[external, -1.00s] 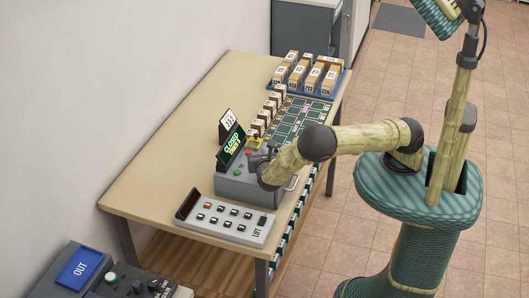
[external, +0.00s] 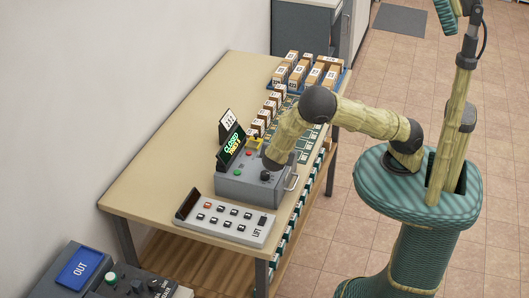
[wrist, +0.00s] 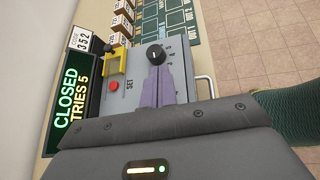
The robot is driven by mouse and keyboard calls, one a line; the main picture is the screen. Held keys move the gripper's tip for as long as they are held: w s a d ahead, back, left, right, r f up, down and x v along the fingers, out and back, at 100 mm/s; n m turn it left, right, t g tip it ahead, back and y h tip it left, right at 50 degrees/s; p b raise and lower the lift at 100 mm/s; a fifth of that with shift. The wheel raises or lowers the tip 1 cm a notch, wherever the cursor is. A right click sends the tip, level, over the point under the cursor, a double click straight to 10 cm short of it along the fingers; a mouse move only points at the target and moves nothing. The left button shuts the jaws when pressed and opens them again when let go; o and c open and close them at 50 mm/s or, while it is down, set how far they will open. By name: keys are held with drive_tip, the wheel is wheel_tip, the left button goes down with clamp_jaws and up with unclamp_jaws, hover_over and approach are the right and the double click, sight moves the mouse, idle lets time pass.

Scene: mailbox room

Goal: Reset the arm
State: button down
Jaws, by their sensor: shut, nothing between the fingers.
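My gripper (wrist: 158,70) shows in the wrist view with its two purple fingers together and nothing between them. Its fingertips appear just short of the black knob (wrist: 156,54) on a grey control box (wrist: 128,70); I cannot tell the exact gap. In the external view my arm is bent over that box (external: 232,188), and the knob (external: 265,176) shows below the arm's end. The fingers cannot be made out there. A dark display (wrist: 68,105) beside the box reads CLOSED, TRIES 5.
A button panel marked LIFT (external: 225,218) lies on the wooden table (external: 150,180), in front of the box. Several small cartons (external: 310,72) stand on a blue tray at the back. A handle (wrist: 206,87) sticks out from the box's side. The table's left part is clear.

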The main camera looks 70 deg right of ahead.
drive_tip(key=s+r+m+y, duration=1.1)
drive_tip(key=s+r+m, duration=0.2)
drive_tip(key=m, duration=0.5)
drive_tip(key=shift+a, duration=0.45)
